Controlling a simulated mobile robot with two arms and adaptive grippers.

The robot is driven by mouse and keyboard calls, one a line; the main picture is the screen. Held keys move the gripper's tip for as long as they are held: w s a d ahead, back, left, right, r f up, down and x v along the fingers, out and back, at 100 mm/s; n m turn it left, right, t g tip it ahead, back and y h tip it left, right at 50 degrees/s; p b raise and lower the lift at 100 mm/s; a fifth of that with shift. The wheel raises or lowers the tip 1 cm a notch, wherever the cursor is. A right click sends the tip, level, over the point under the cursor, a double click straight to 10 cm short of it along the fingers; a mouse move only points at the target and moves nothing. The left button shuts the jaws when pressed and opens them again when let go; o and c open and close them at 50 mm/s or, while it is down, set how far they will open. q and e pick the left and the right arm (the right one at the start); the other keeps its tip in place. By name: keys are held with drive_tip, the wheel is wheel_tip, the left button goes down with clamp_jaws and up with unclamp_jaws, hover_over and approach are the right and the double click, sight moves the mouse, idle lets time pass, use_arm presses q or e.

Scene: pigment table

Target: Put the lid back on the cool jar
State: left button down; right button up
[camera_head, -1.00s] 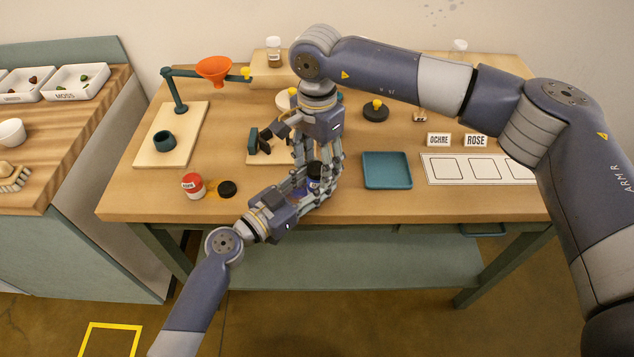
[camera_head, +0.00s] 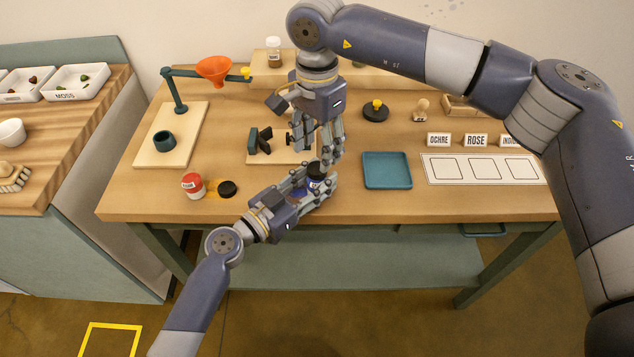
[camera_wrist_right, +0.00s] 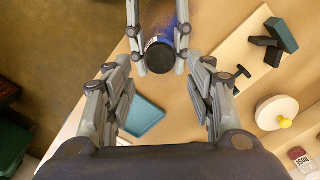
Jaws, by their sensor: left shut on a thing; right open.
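My left gripper (camera_head: 318,184) is shut on a small jar (camera_head: 315,184) with a pale label, near the table's front edge. A dark round lid (camera_head: 316,169) sits on top of this jar; it also shows from above in the right wrist view (camera_wrist_right: 160,57). I cannot tell whether it is fully seated. My right gripper (camera_head: 322,158) is open just above and behind the jar. In the right wrist view its fingers stand apart, with the lid beyond them.
A teal tray (camera_head: 387,170) lies right of my grippers, with a white card (camera_head: 480,168) farther right. A small stand (camera_head: 259,141) is behind. The front right table is clear.

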sight(317, 168)
use_arm(q)
drive_tip(key=shift+f, duration=0.2)
use_arm(e)
wheel_tip(317, 168, up, 3)
drive_tip(key=shift+r, duration=0.15)
drive_tip(key=shift+f, duration=4.05)
drive_tip(key=c, duration=1.1)
drive_tip(key=o, duration=1.1)
drive_tip(key=shift+o, duration=0.2)
